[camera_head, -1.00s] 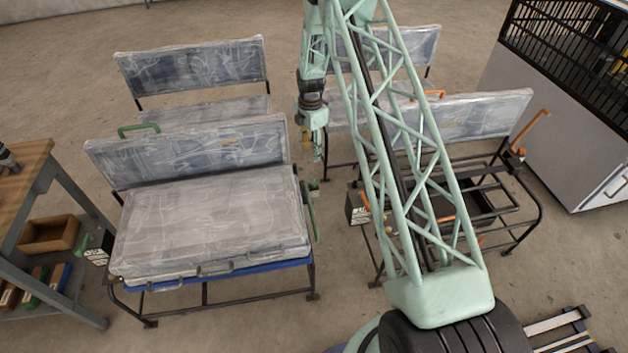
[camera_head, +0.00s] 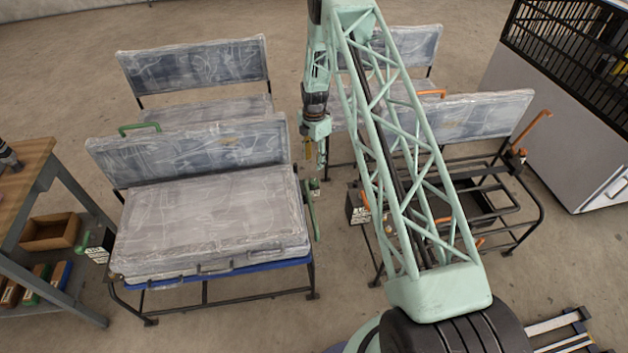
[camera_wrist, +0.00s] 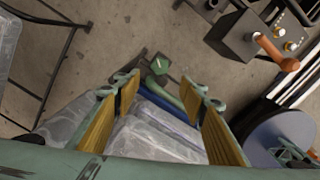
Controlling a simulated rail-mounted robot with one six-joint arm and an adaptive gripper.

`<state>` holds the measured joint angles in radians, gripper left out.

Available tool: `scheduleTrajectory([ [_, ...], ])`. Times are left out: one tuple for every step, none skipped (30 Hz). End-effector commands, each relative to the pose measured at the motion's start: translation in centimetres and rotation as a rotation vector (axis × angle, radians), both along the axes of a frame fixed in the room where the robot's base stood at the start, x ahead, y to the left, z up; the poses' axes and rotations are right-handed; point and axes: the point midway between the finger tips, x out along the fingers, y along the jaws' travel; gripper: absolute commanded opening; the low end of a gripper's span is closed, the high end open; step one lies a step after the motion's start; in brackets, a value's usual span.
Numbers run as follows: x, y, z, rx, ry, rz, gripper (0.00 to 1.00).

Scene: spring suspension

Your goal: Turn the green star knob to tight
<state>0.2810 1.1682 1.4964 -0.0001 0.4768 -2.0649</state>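The green star knob (camera_wrist: 159,66) shows in the wrist view at upper centre, with a pale line on its face, beside a curved green handle (camera_wrist: 166,92). In the head view the small green knob (camera_head: 315,187) is by the right side of the front seat, just above the green handle (camera_head: 311,215). My gripper (camera_wrist: 163,88) is open, its two wood-coloured fingers on either side of the view with nothing between them. The knob appears beyond the fingertips, apart from them. In the head view my gripper (camera_head: 321,160) hangs above the knob.
The plastic-wrapped front seat (camera_head: 215,220) is left of my gripper. An open seat frame (camera_head: 490,200) with orange levers stands right, and a control box with an orange handle (camera_wrist: 278,52) shows in the wrist view. A workbench (camera_head: 22,165) is far left. Bare floor lies between the seats.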

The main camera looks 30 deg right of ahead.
Motion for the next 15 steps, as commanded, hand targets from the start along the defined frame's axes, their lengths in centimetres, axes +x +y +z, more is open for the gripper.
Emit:
scheduleTrajectory([
  [0.0,0.0,-0.3,0.0,0.0,0.0,0.38],
  [0.0,0.0,-0.5,0.0,0.0,0.0,0.38],
  [0.0,0.0,-0.7,0.0,0.0,0.0,0.38],
  [0.0,0.0,-0.9,0.0,0.0,0.0,0.38],
  [0.0,0.0,-1.2,0.0,0.0,0.0,0.38],
  [0.0,0.0,-1.6,0.0,0.0,0.0,0.38],
  [0.0,0.0,-1.9,0.0,0.0,0.0,0.38],
  [0.0,0.0,-2.2,0.0,0.001,0.0,0.38],
  [0.0,0.0,-2.6,0.0,0.001,0.0,0.38],
  [0.0,0.0,-2.9,0.0,0.001,0.0,0.38],
  [0.0,0.0,-3.3,0.0,0.001,0.0,0.38],
  [0.0,0.0,-3.7,0.0,0.001,0.0,0.38],
  [-0.1,0.0,-4.1,0.0,0.001,0.0,0.38],
  [-0.1,0.0,-4.5,0.001,0.002,0.0,0.38],
  [-0.1,0.0,-4.9,0.001,0.002,0.0,0.38],
])
